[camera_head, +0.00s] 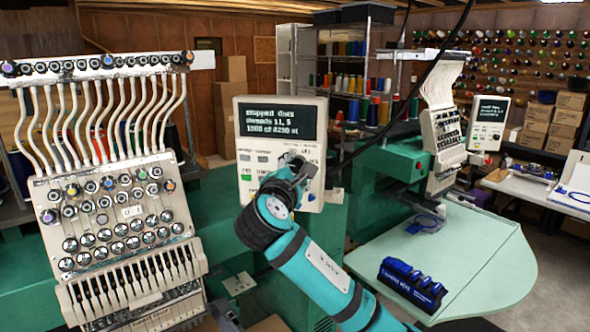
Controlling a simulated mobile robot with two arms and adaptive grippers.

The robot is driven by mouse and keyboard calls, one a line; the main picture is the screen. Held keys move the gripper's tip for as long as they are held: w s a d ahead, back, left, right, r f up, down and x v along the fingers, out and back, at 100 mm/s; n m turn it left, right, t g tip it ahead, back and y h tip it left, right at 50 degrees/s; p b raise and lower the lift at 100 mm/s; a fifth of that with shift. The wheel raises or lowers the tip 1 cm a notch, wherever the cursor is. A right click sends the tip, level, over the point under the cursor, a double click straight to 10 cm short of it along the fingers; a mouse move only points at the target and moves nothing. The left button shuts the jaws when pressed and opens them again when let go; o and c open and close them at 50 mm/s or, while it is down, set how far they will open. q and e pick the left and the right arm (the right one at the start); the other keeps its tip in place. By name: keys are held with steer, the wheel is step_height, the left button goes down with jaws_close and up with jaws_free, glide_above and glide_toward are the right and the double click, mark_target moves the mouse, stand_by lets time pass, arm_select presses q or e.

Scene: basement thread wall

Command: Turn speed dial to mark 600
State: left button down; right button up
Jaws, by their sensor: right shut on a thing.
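The control panel (252,172) is a pale box with a dark screen and several small buttons, one of them green. It stands upright on the green embroidery machine. My right gripper (298,172) comes in from the lower right on a teal arm and is at the lower right part of the panel's face. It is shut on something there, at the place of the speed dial. The gripper hides the dial, so its pointer and the mark 600 cannot be read. My left gripper does not show.
A needle head (115,215) with many thread tubes stands left of the panel. A pale green machine table (475,265) at right carries a dark blue tool block (410,285). A second machine head (440,125) with its own panel (487,122) stands behind. A black cable hangs right of the panel.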

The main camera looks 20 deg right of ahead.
steer(key=shift+f, duration=0.15)
steer(key=o, duration=1.2)
steer(key=shift+c, duration=0.2)
steer(key=shift+a, duration=0.1)
steer(key=v, duration=1.2)
